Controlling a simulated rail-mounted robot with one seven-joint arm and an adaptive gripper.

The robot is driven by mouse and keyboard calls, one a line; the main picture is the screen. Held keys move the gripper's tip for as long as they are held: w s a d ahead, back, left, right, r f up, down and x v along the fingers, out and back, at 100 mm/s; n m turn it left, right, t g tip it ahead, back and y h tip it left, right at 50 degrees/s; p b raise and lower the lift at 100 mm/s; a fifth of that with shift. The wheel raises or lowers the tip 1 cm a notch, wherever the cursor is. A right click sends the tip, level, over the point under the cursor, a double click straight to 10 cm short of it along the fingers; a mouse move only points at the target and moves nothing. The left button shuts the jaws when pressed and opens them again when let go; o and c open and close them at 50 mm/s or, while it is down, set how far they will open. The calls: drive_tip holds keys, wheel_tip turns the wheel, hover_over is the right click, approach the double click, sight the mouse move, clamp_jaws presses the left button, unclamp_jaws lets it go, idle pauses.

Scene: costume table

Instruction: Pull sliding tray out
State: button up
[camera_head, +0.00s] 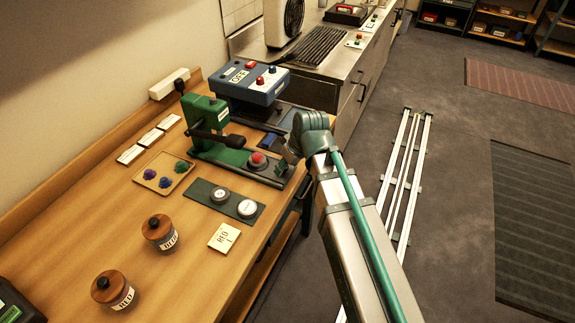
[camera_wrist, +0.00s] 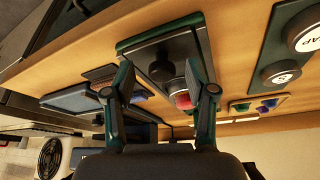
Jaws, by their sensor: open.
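A green press (camera_head: 205,125) with a black lever stands on the wooden table. At its foot, a dark sliding tray (camera_head: 262,175) extends toward the table's front edge. In the wrist view, the dark tray with green edge (camera_wrist: 165,42) lies ahead of my gripper (camera_wrist: 158,72). My gripper is open, its two green fingers spread either side of a dark knob (camera_wrist: 160,70) in the picture. The red dome shows beside the right finger. I cannot tell whether the fingers touch anything.
A blue control box (camera_head: 248,83) stands behind the press.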

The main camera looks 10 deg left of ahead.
drive_tip(key=v, duration=1.2)
drive_tip(key=s+d+f+m+g+h, duration=0.1)
drive_tip(key=s+d+f+m, duration=0.2)
drive_tip(key=f, duration=0.8)
drive_tip(key=s+d+f+m+g+h, duration=0.1)
drive_tip(key=s+d+f+g, duration=0.3)
drive_tip(key=f, duration=0.8)
drive_tip(key=s+d+f+m+t+h, duration=0.15)
drive_tip(key=d+f, duration=0.35)
drive_tip(key=f, duration=0.6)
drive_tip(key=s+d+f+m+g, duration=0.1)
drive_tip(key=s+d+f+g, duration=0.1)
drive_tip(key=s+f, duration=0.4)
drive_tip(key=s+d+f+m+g, duration=0.2)
drive_tip(key=s+d+f, duration=0.2)
drive_tip(key=s+f, duration=0.3)
drive_tip(key=s+d+f+m+g, duration=0.1)
drive_tip(key=s+f, duration=0.6)
drive_tip(key=s, duration=0.8)
drive_tip(key=d+g, duration=0.1)
drive_tip(key=d, duration=0.1)
drive_tip(key=shift+d, duration=0.25)
